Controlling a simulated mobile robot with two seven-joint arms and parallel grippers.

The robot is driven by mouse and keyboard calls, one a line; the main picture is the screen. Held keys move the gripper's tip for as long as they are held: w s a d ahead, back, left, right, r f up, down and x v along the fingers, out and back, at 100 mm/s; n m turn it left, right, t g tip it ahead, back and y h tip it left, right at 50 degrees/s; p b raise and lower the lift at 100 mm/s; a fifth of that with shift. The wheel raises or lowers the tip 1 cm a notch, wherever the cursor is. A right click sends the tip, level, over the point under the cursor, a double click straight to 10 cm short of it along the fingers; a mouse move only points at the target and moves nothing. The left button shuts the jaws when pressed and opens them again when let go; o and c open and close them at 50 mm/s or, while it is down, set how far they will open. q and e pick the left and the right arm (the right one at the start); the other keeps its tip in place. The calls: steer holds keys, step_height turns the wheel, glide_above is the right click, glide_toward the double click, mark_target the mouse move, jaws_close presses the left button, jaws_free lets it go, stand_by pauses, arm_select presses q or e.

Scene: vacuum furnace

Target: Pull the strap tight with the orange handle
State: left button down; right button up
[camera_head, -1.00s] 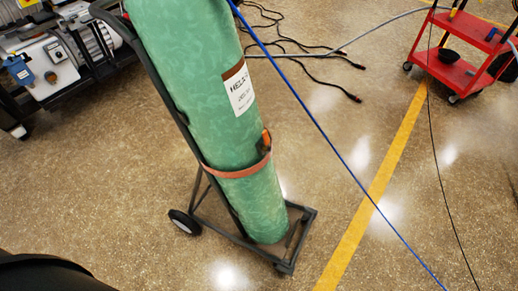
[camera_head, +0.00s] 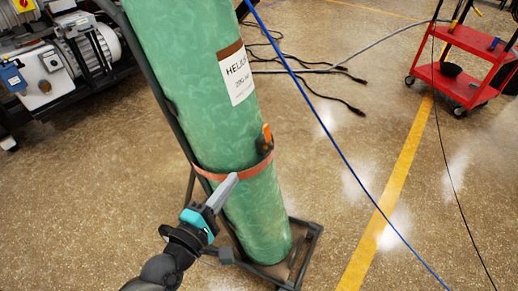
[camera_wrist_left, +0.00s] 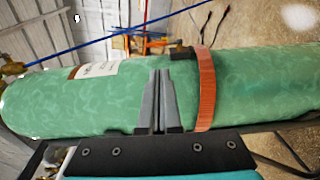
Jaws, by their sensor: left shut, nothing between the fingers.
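A green gas cylinder (camera_head: 190,110) labelled helium stands tilted on a dark wheeled cart (camera_head: 313,232). A reddish-brown strap (camera_head: 232,172) goes around its lower half. An orange handle (camera_head: 267,133) on a dark buckle sticks up at the strap's right side. My left gripper (camera_head: 234,178) is shut and empty, in front of the cylinder at the strap's left part in the head view. In the left wrist view the closed fingers (camera_wrist_left: 161,75) show before the cylinder, beside the strap (camera_wrist_left: 206,90) and apart from it. The orange handle is not clear there. My right gripper is not in view.
A blue hose (camera_head: 330,132) runs diagonally to the right of the cylinder. A red cart (camera_head: 460,80) stands at the upper right. Pump equipment (camera_head: 60,65) stands at the upper left. Black cables lie behind the cylinder.

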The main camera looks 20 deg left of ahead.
arm_select(q)
steer(key=shift+r, duration=0.25)
steer(key=shift+w, duration=0.1)
steer(key=b, duration=0.3)
glide_toward(265, 135)
steer(key=w, duration=0.5)
steer(key=shift+w+d+f, duration=0.1)
steer(key=shift+w+d, duration=0.4)
steer(key=shift+w, duration=0.4)
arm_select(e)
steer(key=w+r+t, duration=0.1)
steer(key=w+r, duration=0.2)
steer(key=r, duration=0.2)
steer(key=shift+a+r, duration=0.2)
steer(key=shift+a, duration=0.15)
